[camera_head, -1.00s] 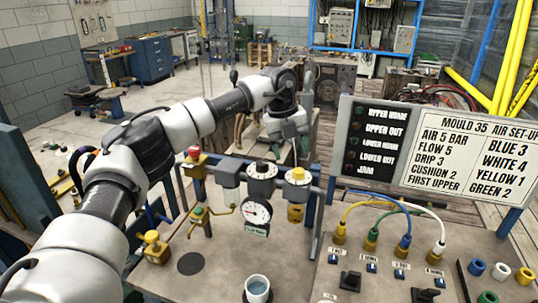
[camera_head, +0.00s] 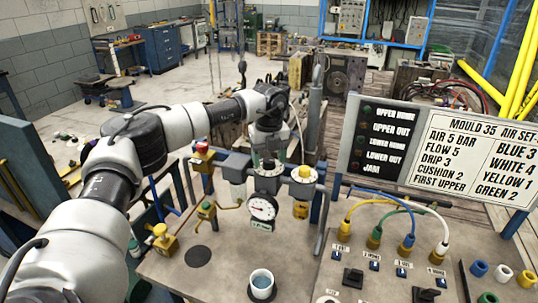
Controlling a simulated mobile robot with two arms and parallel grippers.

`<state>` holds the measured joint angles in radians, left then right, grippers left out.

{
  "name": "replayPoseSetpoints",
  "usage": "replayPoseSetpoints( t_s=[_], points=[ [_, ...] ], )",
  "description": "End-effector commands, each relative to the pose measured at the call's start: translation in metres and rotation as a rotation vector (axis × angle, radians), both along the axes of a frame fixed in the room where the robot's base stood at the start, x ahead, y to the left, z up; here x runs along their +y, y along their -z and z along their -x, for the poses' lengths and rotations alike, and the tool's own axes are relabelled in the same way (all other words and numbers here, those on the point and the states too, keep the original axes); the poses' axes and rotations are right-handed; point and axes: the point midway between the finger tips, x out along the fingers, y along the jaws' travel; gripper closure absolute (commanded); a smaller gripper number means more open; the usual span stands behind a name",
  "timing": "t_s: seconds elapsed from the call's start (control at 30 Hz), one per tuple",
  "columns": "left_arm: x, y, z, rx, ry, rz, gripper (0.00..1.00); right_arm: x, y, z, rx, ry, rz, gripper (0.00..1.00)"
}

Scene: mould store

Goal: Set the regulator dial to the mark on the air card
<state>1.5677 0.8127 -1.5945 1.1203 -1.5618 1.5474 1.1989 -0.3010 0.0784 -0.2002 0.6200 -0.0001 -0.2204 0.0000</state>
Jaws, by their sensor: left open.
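The air card (camera_head: 475,150) on the board at the right reads "AIR 5 BAR". The regulator dial (camera_head: 268,170) is a pale knob with a dark top on the pipe run over the bench; its upper part is hidden by my left gripper. My left gripper (camera_head: 268,156) points down right over the dial, open; I cannot tell whether its fingers touch it. The round white gauge (camera_head: 262,208) hangs below the dial, its needle too small to read surely. My right gripper is not in view.
A yellow-topped unit (camera_head: 303,173) stands close right of the dial, and a red-buttoned yellow valve (camera_head: 202,155) to its left. A cup (camera_head: 262,284) stands at the bench front. Coloured hoses (camera_head: 408,222) loop at the right.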

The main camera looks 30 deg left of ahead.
Motion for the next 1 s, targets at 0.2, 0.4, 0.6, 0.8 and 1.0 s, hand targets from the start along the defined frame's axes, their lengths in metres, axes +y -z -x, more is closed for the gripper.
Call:
replayPoseSetpoints(
  t_s=[0.2, 0.4, 0.6, 0.8, 1.0],
  points=[
    [-0.0002, 0.0032, -0.0001, -0.001, 0.001, 0.001, 0.37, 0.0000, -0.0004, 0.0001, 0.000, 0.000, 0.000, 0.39],
    [-0.0003, 0.0028, -0.0001, -0.001, 0.001, 0.001, 0.54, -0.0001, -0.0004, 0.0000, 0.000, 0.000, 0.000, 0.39],
    [-0.0003, 0.0026, -0.0001, -0.001, 0.001, 0.001, 0.85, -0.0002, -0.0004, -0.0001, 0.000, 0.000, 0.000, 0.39],
    [-0.0002, 0.0025, -0.0001, -0.001, 0.013, 0.001, 0.86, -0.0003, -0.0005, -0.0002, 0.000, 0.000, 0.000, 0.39],
    [-0.0003, 0.0021, -0.0002, 0.000, 0.079, 0.001, 0.86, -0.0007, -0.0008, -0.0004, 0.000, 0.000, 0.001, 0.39]
  ],
)
